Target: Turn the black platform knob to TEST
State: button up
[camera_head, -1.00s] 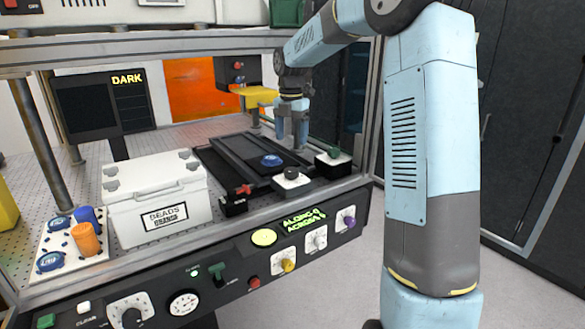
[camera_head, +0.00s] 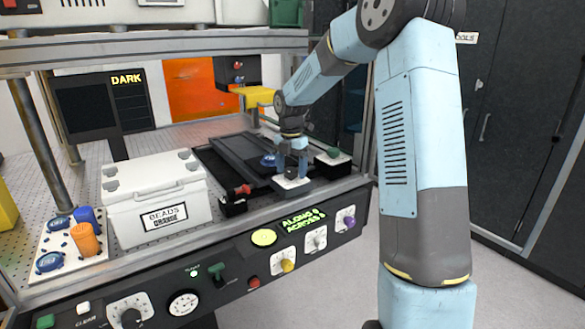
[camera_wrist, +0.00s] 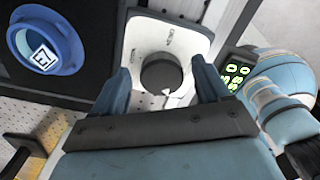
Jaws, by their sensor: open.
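The black platform knob (camera_wrist: 161,73) sits on a white plate (camera_wrist: 150,30) in the wrist view. It has a small white pointer at its lower edge. Two dark labels are printed beside it, turned and too small to read surely. My gripper (camera_wrist: 160,86) is open, with one blue finger on each side of the knob. I cannot tell whether either finger touches it. In the head view my gripper (camera_head: 292,170) is down over the white-topped box (camera_head: 290,187) at the bench front and hides most of the knob.
A blue ring-shaped part (camera_wrist: 45,40) lies left of the knob on a dark platform (camera_head: 220,160). A red-handled black block (camera_head: 234,206) stands left of the box. A green-knobbed black box (camera_head: 332,164) stands close on the right. A white case (camera_head: 155,205) is further left.

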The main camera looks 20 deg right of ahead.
jog(key=c, duration=1)
jog(key=shift+c, duration=0.2)
jog(key=shift+r, duration=0.1)
